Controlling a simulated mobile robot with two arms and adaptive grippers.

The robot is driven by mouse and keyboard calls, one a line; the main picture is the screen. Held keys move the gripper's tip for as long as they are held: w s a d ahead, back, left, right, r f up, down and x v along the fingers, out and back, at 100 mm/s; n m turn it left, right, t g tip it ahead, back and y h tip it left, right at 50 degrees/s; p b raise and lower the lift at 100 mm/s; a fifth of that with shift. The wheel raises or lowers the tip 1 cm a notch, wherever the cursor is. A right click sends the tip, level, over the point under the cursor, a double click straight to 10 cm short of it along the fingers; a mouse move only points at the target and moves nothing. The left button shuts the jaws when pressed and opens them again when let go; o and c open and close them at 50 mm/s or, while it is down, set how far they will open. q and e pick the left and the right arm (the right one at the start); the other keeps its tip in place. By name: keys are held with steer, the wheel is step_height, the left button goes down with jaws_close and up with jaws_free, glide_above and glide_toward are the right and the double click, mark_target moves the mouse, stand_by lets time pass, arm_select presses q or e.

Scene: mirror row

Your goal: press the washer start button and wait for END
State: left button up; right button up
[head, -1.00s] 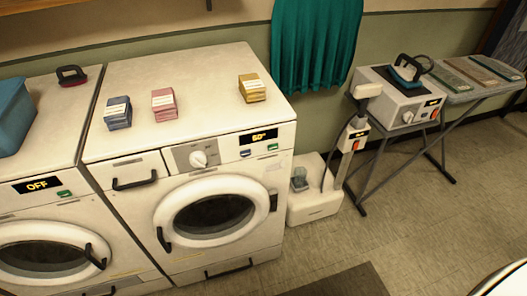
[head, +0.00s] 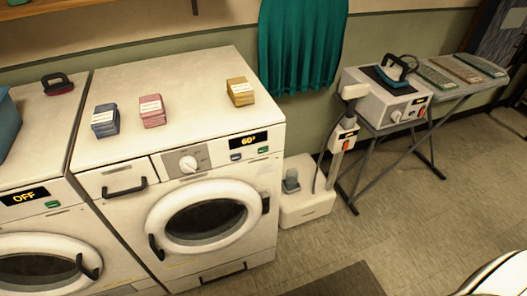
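The washer (head: 110,160) is the white front-loading machine at centre left in the head view. Its round door (head: 205,213) looks shut, with dark glass. Its display (head: 248,141) reads 60° in yellow. Below the display are a blue button (head: 236,156) and a green button (head: 263,150); their labels are too small to read. A round dial (head: 188,164) sits left of the display. The drawer with a black handle (head: 124,187) looks shut. Neither of my grippers is in view.
A second machine (head: 32,176) at the left reads OFF. Blue, pink and yellow stacks (head: 240,92) lie on the washer top. A white upright device (head: 305,205) stands right of the washer. An ironing board (head: 455,92) is beyond. Floor in front is open, with a dark mat (head: 335,281).

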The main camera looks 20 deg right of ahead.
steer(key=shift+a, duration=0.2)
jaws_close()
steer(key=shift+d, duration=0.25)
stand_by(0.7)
